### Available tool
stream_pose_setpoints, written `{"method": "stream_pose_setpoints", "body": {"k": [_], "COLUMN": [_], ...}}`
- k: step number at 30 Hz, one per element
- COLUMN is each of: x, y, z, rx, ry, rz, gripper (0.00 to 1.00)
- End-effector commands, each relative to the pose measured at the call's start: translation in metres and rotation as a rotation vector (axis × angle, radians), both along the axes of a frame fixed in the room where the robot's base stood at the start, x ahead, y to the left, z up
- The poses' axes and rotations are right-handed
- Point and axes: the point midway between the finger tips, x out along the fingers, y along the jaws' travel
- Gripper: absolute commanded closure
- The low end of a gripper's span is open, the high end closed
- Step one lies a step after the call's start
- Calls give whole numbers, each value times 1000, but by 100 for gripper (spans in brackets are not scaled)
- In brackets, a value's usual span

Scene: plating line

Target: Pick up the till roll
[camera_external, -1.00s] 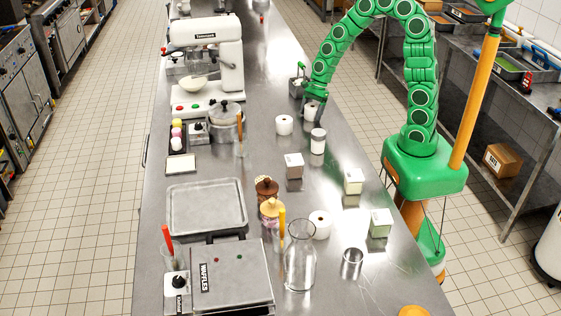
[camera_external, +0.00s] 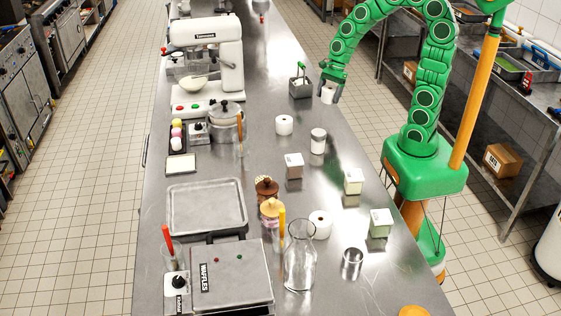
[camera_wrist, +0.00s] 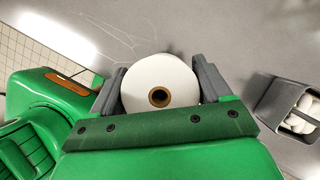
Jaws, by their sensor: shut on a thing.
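My gripper (camera_external: 330,88) is shut on a white till roll (camera_external: 327,95) near the right edge of the steel counter. In the wrist view the till roll (camera_wrist: 160,84) sits between the two grey fingers (camera_wrist: 160,90), its brown core facing the camera. The roll appears held above the counter.
A grey container with a green-handled tool (camera_external: 300,88) stands just left of my gripper; the wrist view shows white pieces inside it (camera_wrist: 300,113). A lidded white jar (camera_external: 318,141), small boxes (camera_external: 353,181) and a glass carafe (camera_external: 300,260) stand nearer the front.

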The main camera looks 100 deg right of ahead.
Motion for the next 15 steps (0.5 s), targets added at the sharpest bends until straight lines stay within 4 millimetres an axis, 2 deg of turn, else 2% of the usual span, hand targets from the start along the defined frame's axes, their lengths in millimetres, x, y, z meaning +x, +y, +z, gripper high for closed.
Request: {"method": "stream_pose_setpoints", "body": {"k": [6, 15], "x": [-26, -52], "y": [13, 27], "z": [14, 27], "rx": [-3, -3], "ry": [-3, -2], "rz": [-3, -2], "gripper": [57, 57]}}
